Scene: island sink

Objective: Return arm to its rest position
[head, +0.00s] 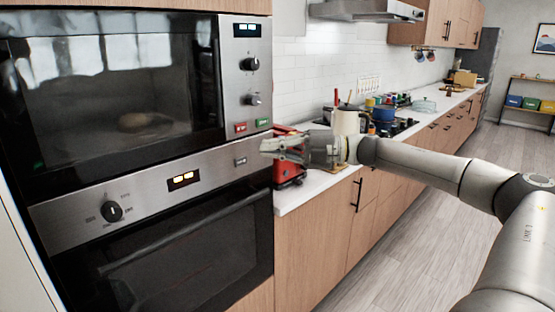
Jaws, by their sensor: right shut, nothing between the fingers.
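My right arm comes in from the right edge and reaches across toward the ovens. My right gripper (268,148) is shut and empty, in front of the lower right part of the microwave oven (230,137). It points left; I cannot tell whether it touches the oven front. The microwave door is closed, and a round brownish item (134,122) shows dimly behind its glass. My left gripper is not in view.
A lower oven (170,255) sits below the microwave. A red appliance (288,172) stands on the white counter (300,195), partly behind my gripper. A white pitcher (346,120) and pots stand farther along. The wooden floor (400,260) is clear.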

